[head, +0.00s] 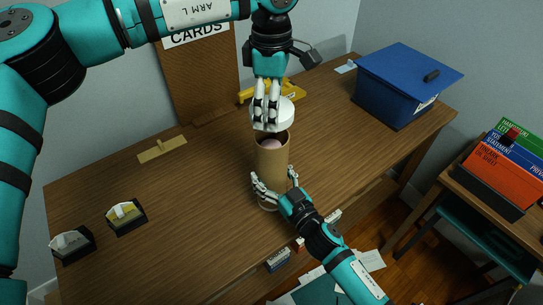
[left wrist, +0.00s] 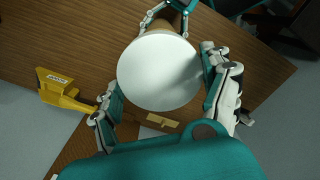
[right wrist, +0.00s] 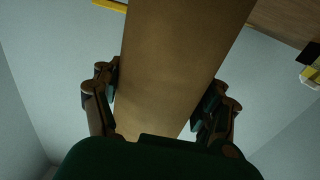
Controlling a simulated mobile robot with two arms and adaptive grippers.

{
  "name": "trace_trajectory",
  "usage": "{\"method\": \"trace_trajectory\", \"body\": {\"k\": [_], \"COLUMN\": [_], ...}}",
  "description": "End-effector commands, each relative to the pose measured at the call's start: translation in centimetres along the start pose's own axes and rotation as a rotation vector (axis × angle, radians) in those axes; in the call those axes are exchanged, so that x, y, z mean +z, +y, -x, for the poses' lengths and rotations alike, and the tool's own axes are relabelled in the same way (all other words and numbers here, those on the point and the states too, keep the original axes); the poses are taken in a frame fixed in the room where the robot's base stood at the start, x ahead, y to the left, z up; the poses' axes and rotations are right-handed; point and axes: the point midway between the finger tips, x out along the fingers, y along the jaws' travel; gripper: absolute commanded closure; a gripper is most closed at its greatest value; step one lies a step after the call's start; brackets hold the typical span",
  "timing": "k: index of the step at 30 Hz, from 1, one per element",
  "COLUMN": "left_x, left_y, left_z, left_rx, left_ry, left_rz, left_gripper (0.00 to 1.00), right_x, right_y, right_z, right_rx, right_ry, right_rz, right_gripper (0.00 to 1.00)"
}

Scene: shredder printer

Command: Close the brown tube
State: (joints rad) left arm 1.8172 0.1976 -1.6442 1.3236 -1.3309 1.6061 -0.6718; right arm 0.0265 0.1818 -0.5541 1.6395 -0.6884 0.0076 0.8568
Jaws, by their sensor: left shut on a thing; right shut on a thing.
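The brown tube (head: 271,165) stands upright on the wooden desk, and its top is open with something pinkish inside. My right gripper (head: 276,182) is shut around the tube's lower part. In the right wrist view the tube (right wrist: 172,70) runs between the fingers. My left gripper (head: 266,112) is shut on a round white cap (head: 284,113) and holds it just above and behind the tube's mouth. In the left wrist view the cap (left wrist: 159,72) fills the space between the fingers and hides most of the tube.
A blue lidded box (head: 400,90) stands at the back right of the desk (head: 200,210). A brown board marked CARDS (head: 200,85) leans at the back. A yellow tool (head: 247,92) lies behind the cap. Two small dispensers, one here (head: 126,216), sit at left.

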Motion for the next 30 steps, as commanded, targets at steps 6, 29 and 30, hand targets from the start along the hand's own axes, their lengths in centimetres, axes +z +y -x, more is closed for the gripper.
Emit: {"method": "trace_trajectory", "body": {"k": [6,29,30], "left_x": [0.0,0.0,0.0], "left_y": [-0.1,0.0,0.0], "left_z": [-3.3,-5.0,-5.3], "left_rx": [-0.002,0.000,0.000], "left_ry": [0.002,0.002,0.002], "left_rz": [0.000,0.000,0.000], "left_gripper": [0.39,0.39,0.39], "right_x": [0.0,0.0,0.0], "right_y": [0.0,0.0,0.0], "right_z": [0.0,0.0,0.0], "right_rx": [0.000,0.000,0.000], "right_ry": [0.000,0.000,0.000], "right_rz": [0.000,-0.001,-0.001], "right_gripper": [0.85,0.85,0.85]}}
